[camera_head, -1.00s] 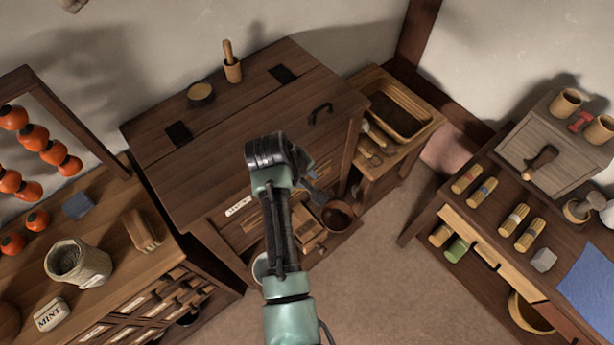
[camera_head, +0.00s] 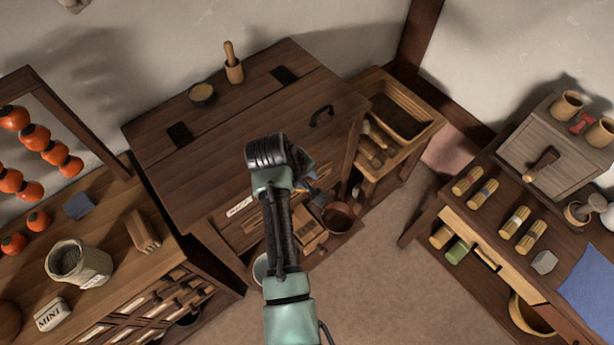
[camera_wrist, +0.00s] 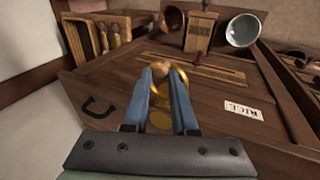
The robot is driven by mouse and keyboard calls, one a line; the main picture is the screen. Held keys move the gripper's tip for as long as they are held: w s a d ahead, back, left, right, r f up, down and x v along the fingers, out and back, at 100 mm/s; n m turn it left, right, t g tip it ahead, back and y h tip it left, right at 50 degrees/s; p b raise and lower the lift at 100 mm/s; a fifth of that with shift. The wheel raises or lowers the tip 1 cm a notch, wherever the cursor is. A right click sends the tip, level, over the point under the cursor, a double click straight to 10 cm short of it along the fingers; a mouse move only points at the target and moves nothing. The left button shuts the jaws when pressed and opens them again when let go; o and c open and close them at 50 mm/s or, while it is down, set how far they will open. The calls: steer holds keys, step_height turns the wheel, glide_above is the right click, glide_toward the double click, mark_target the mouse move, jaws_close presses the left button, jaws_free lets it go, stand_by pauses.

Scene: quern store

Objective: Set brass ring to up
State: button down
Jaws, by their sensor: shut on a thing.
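The brass ring (camera_wrist: 184,77) shows in the wrist view at the tips of my gripper (camera_wrist: 164,70), against the dark wooden chest (camera_wrist: 120,80). The two blue fingers are closed on the ring, and hide part of it. A round wooden piece shows between the fingertips, and more brass shows lower down between the fingers. I cannot tell exactly how the ring is turned. In the head view my wrist and arm hide the ring; only a bit of blue finger shows beside the wrist, in front of the chest (camera_head: 250,110).
The chest has a black handle (camera_head: 321,117) and a paper label (camera_wrist: 243,111). A brown pan (camera_head: 338,216) lies low beside my arm. Side tables flank the chest, with clear floor (camera_head: 375,275) between.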

steer(key=c, duration=1)
jaws_free()
steer(key=shift+w+a+r, duration=0.25)
steer(key=shift+w, duration=0.05)
steer(key=shift+f, duration=0.15)
steer(key=shift+s+d, duration=0.1)
steer(key=b+v, duration=0.2)
steer(key=v, duration=1.1)
